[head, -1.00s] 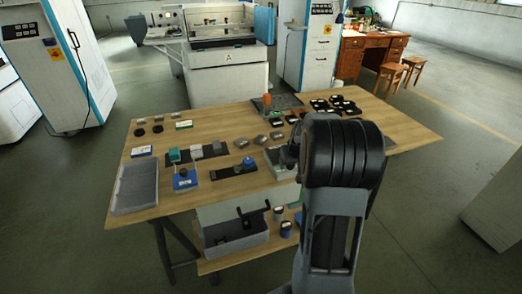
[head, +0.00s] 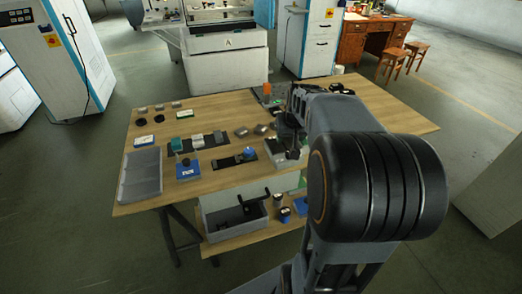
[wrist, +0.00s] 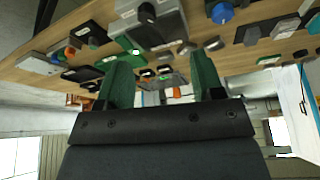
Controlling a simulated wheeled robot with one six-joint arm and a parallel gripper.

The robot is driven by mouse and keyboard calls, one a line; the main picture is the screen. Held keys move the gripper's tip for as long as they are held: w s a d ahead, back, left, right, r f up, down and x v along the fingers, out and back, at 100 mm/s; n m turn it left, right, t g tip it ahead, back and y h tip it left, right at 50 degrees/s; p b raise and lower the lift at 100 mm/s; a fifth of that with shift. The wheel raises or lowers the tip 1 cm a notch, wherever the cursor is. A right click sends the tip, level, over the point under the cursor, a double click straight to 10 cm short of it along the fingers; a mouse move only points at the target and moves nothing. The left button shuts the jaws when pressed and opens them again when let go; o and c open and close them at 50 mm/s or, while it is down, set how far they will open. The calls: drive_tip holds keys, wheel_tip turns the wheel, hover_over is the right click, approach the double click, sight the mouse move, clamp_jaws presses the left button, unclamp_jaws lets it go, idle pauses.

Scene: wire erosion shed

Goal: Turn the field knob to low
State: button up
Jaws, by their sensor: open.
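I cannot tell for sure which control is the field knob, as no label is readable. A grey box with a black knob (wrist: 147,12) shows at the top of the wrist view, beyond my fingers. A blue knob (wrist: 222,12) on a dark plate lies to its right; a blue knob on a dark plate (head: 249,153) also shows in the head view. My gripper (wrist: 160,78) has two green fingers, spread wide with nothing between them. It is apart from both knobs. In the head view my arm hides part of the table's right side.
The wooden table (head: 150,192) carries several small devices and blocks. A grey tray (head: 140,175) lies at its left edge, and a blue box (head: 187,170) stands nearby. An orange-handled item (head: 266,88) is at the back. A grey bin (head: 225,222) sits on the lower shelf.

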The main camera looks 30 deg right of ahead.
drive_tip(key=s+a+r+n+p, duration=0.1)
drive_tip(key=s+a, duration=0.1)
drive_tip(key=a, duration=0.2)
drive_tip(key=s+a+r+n+p, duration=0.1)
drive_tip(key=s+a+r+p, duration=0.1)
drive_tip(key=a, duration=0.3)
drive_tip(key=s+a+r+y+p, duration=0.1)
drive_tip(key=s+a, duration=0.2)
drive_tip(key=a, duration=0.2)
drive_tip(key=shift+s+r+n+p, duration=0.3)
drive_tip(key=shift+n+p, duration=0.05)
drive_tip(key=shift+n, duration=0.05)
